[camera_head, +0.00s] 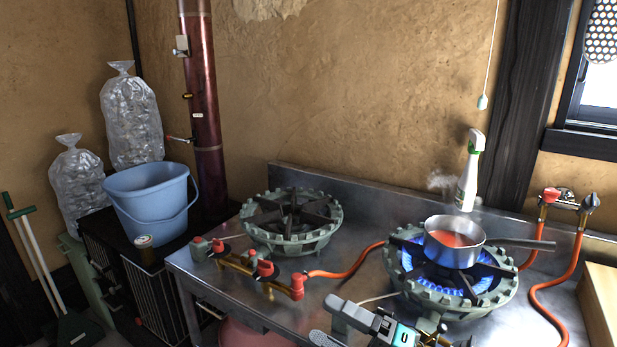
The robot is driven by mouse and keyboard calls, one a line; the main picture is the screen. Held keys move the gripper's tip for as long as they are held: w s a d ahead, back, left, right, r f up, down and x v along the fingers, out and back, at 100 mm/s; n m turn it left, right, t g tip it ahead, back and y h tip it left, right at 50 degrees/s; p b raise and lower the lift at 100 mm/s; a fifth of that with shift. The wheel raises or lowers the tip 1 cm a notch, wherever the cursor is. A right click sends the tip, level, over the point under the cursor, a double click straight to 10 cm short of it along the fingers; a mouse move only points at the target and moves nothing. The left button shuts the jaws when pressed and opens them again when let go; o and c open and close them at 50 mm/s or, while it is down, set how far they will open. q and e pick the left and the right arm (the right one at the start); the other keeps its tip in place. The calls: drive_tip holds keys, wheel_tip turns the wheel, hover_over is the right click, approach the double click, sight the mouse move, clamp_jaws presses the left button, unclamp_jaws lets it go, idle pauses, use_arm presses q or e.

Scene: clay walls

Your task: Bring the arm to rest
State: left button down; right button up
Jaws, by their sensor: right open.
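My right gripper (330,322) is at the bottom of the head view, right of the middle. It is low over the front part of the steel counter (345,222). Its jaws are open, with nothing seen between them, and they point left. Part of its arm is cut off by the bottom edge. My left gripper is not in view.
A saucepan (453,255) with reddish contents sits on the lit right burner (452,293), just beyond my gripper. The left burner (291,220) is unlit. Orange hoses, gas valves (262,270) and a spray bottle (468,182) are nearby. A blue bucket (150,202) stands left.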

drive_tip(key=s+d+f+m+h, duration=0.4)
drive_tip(key=f+m+h, duration=0.1)
drive_tip(key=f+m, duration=0.2)
drive_tip(key=s+d+f+m+h, duration=0.5)
drive_tip(key=f+m, duration=0.3)
drive_tip(key=m, duration=0.2)
drive_tip(key=s+d+f+m+t+h, duration=0.1)
drive_tip(key=s+d+f+m+h, duration=0.3)
drive_tip(key=f+m, duration=0.4)
drive_tip(key=shift+s+d+m+h, duration=0.15)
drive_tip(key=shift+d+m+h, duration=0.4)
drive_tip(key=shift+h, duration=0.65)
